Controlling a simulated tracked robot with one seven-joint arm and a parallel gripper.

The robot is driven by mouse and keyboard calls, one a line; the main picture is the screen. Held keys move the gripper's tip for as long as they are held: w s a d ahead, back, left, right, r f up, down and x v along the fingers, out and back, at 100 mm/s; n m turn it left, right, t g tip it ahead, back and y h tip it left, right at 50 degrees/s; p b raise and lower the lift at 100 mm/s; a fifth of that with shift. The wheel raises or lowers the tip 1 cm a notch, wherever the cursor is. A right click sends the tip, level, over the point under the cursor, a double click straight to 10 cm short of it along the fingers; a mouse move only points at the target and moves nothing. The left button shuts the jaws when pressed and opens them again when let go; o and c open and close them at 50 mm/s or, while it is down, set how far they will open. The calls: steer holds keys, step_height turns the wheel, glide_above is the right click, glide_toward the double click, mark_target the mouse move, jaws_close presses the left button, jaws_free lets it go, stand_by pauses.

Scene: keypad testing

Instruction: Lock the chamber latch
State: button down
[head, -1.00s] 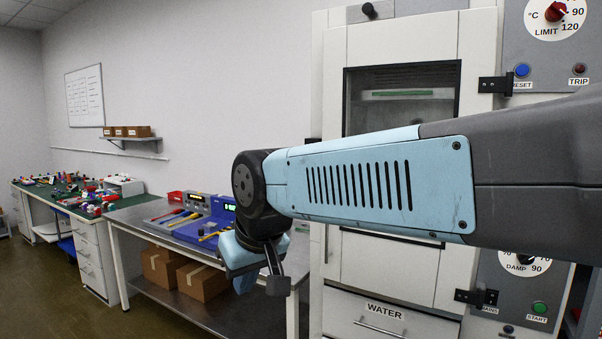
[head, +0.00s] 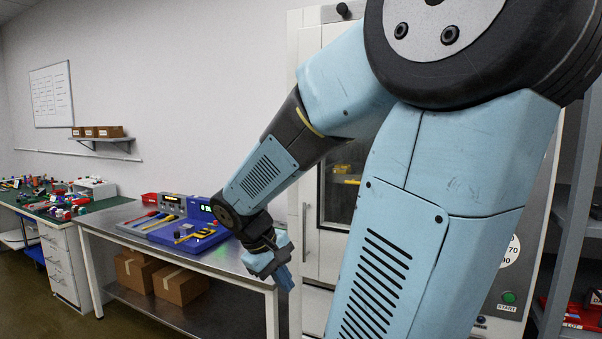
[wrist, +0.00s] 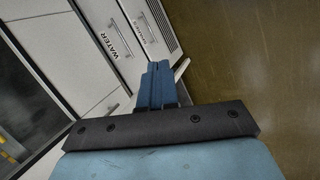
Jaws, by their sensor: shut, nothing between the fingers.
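The white test chamber (head: 312,45) stands behind my arm in the head view. Its door window (head: 342,190) shows only in part, and my arm covers much of the front. A slim upright handle (head: 304,230) shows at the left side of the door; I cannot tell whether it is the latch or how it is set. My gripper (head: 287,278) is shut and empty, pointing down in front of the chamber's lower left edge. In the wrist view its blue fingers (wrist: 158,75) lie together beside the WATER drawer (wrist: 125,40). A pale bar shows just right of them, partly hidden.
A steel bench (head: 125,215) at left holds a blue instrument (head: 190,232) and tools, with cardboard boxes (head: 182,285) on its lower shelf. A grey rack (head: 575,200) stands at far right. Open floor (wrist: 240,60) shows in the wrist view.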

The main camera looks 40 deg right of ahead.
steer(key=w+d+n+g+h, duration=0.25)
steer(key=d+h, duration=0.25)
steer(key=d, duration=0.4)
steer(key=w+d+n+g+h, duration=0.1)
steer(key=w+d+g+h, duration=0.1)
steer(key=d+g+h, duration=0.35)
steer(key=w+d+r+n+t+h, duration=0.25)
steer(key=w+n+t+h, duration=0.25)
steer(key=w+n+t, duration=0.35)
steer(key=w+d+r+n+t+h, duration=0.2)
steer(key=w+r+n+t+h, duration=0.25)
steer(key=w+n+t, duration=0.35)
steer(key=d+r, duration=0.6)
steer(key=r, duration=0.4)
steer(key=shift+w+d+r+h, duration=0.15)
steer(key=shift+w+r+h, duration=0.15)
steer(key=shift+h, duration=0.1)
steer(key=shift+t, duration=0.25)
steer(key=shift+s+d+r+m, duration=0.1)
steer(key=shift+r+m, duration=0.05)
steer(key=shift+r, duration=0.3)
steer(key=shift+s+d+r+m, duration=0.1)
steer(key=shift+r+m, duration=0.05)
steer(key=shift+r, duration=0.3)
